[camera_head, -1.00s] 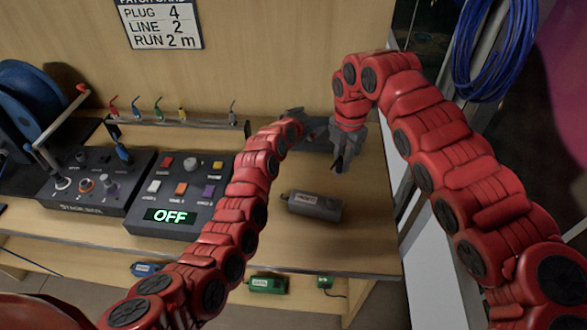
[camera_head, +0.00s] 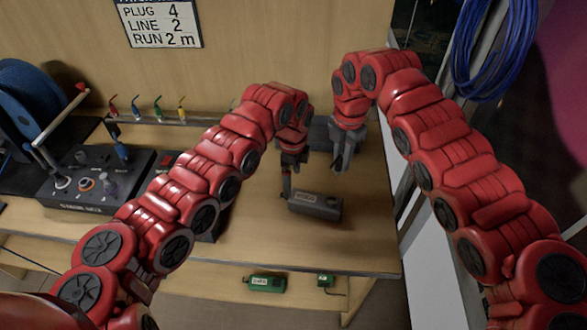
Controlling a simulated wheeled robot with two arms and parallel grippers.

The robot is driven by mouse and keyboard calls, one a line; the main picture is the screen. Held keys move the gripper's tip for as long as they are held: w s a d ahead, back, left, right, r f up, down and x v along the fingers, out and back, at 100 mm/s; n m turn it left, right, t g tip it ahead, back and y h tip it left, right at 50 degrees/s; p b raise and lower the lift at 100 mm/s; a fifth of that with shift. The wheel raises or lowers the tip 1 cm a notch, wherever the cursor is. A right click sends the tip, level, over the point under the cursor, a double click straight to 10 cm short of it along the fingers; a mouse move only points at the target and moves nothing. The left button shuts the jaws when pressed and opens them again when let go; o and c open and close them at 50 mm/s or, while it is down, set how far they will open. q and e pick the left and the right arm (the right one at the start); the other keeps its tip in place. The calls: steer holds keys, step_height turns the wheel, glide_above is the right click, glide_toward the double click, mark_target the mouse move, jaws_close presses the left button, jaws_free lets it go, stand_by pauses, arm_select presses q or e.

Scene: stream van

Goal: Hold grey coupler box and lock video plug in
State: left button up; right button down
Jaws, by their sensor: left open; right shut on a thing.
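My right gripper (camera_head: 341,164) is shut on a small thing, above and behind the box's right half. The held thing is too small and dark to make out, so I cannot tell if it is the video plug. My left arm hides most of the button panel with the display.
Coloured plugs (camera_head: 159,107) stand in a rack at the back. A control box (camera_head: 88,184) and blue reel (camera_head: 35,100) are at left. A green box (camera_head: 265,283) lies on the lower shelf. The bench right of the coupler box is clear.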

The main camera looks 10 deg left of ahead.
mark_target(293, 194)
arm_select(q)
step_height(293, 194, down, 8)
steer(key=shift+d+f, duration=0.1)
steer(key=shift+f, duration=0.05)
stand_by(0.3)
jaws_close()
arm_select(e)
steer(key=shift+s+a+f+n, duration=0.2)
steer(key=shift+s+f+n, duration=0.15)
steer(key=shift+f+n, duration=0.5)
steer(key=shift+s+a+f+n, duration=0.15)
steer(key=shift+s+f+n, duration=0.15)
steer(key=shift+f+n, duration=0.55)
steer(key=shift+r, duration=0.25)
